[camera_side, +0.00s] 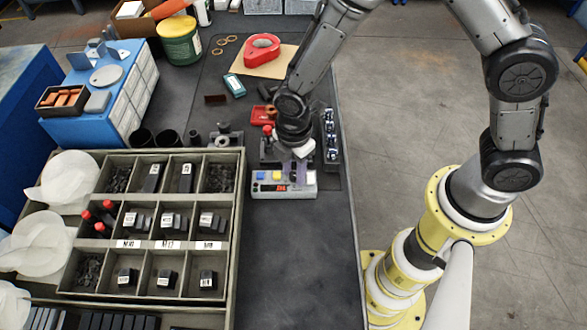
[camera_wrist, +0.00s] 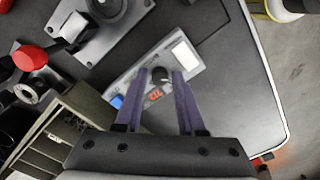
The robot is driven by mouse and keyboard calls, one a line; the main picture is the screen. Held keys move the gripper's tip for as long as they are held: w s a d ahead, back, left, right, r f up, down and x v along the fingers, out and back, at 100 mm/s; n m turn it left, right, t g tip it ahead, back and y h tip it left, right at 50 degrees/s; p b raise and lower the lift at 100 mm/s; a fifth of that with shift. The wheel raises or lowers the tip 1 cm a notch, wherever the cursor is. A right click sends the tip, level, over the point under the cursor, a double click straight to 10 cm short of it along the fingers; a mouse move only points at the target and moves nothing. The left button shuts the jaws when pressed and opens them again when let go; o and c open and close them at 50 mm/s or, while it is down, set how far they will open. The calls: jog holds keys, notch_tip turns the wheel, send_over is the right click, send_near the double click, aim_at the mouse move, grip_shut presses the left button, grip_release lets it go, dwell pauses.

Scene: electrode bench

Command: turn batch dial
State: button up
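The batch dial is a small black round knob (camera_wrist: 160,76) on a light grey control box (camera_wrist: 196,78), seen in the wrist view. My gripper (camera_wrist: 161,73) is open over the box, with its two purple-grey fingers on either side of the dial and a gap showing on both sides. A red-lit display (camera_wrist: 155,95) sits below the dial.
A compartment tray (camera_side: 150,151) with black parts stands left of the box. A red-topped device (camera_wrist: 30,58) and a metal fixture (camera_wrist: 110,15) are close by. A row of metal parts (camera_side: 331,135) lies to the right. The bench in front of the box is clear.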

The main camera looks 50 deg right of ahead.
jog(key=shift+c, duration=0.3)
grip_shut()
jog(key=m, duration=0.5)
jog(key=shift+m, duration=0.4)
jog(key=m, duration=1.1)
jog(key=shift+m, duration=0.3)
jog(key=m, duration=0.6)
jog(key=shift+w+r, duration=0.1)
jog(key=shift+m, duration=0.4)
